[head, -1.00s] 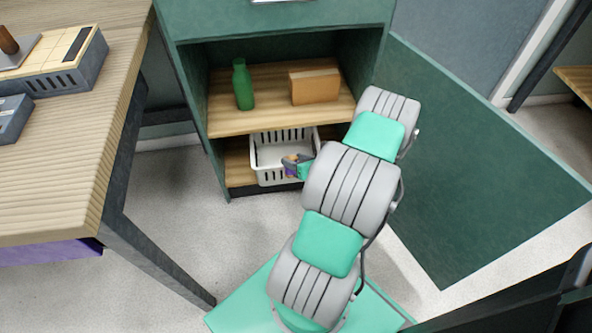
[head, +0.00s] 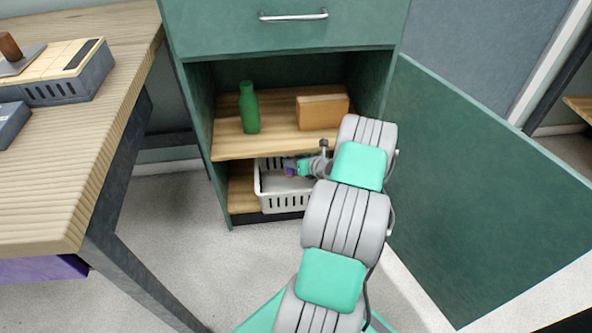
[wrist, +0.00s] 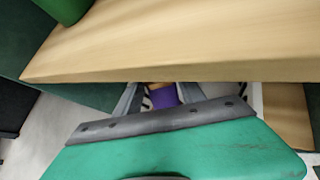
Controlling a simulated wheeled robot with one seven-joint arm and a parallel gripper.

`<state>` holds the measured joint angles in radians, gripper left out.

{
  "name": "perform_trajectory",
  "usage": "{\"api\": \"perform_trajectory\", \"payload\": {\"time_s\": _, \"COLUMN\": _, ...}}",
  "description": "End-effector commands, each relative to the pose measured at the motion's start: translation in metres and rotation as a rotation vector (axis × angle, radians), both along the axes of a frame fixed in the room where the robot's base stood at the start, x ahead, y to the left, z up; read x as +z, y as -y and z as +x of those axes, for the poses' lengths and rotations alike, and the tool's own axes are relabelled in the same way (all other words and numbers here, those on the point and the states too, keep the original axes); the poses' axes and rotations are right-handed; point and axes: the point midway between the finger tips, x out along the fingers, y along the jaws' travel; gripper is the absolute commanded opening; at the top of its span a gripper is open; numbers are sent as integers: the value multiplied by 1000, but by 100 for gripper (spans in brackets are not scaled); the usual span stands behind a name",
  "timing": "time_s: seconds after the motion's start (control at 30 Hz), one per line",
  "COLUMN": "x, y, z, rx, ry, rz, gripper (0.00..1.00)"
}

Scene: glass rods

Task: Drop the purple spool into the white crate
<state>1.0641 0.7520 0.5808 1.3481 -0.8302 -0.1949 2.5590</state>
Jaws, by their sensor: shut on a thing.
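The white crate (head: 286,203) stands on the lower shelf of the green cabinet, partly hidden by my arm. My gripper (head: 290,169) is at the crate, over its left part in the head view, shut on the purple spool (head: 289,172). In the wrist view the purple spool (wrist: 164,96) sits between the fingers, just under the front edge of the upper shelf, with part of it hidden by my gripper's body. I cannot tell how far the spool is above the crate floor.
The upper shelf (head: 230,143) is close above my gripper and holds a green bottle (head: 249,108) and a brown box (head: 322,112). The cabinet door (head: 470,200) stands open at the right. A wooden table (head: 60,150) is at the left.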

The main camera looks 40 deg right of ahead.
Motion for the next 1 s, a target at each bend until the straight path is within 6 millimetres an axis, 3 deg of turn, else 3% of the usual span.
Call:
{"api": "perform_trajectory", "payload": {"time_s": 0.33, "x": 1, "y": 2, "z": 4, "rx": 1, "ry": 0, "rz": 0, "gripper": 6}}
{"api": "perform_trajectory", "payload": {"time_s": 0.37, "x": 1, "y": 2, "z": 4, "rx": 0, "ry": 0, "rz": 0, "gripper": 49}}
{"api": "perform_trajectory", "payload": {"time_s": 0.63, "x": 1, "y": 2, "z": 4, "rx": 0, "ry": 0, "rz": 0, "gripper": 71}}
{"api": "perform_trajectory", "payload": {"time_s": 1.0, "x": 2, "y": 1, "z": 2, "rx": 0, "ry": 0, "rz": 0, "gripper": 72}}
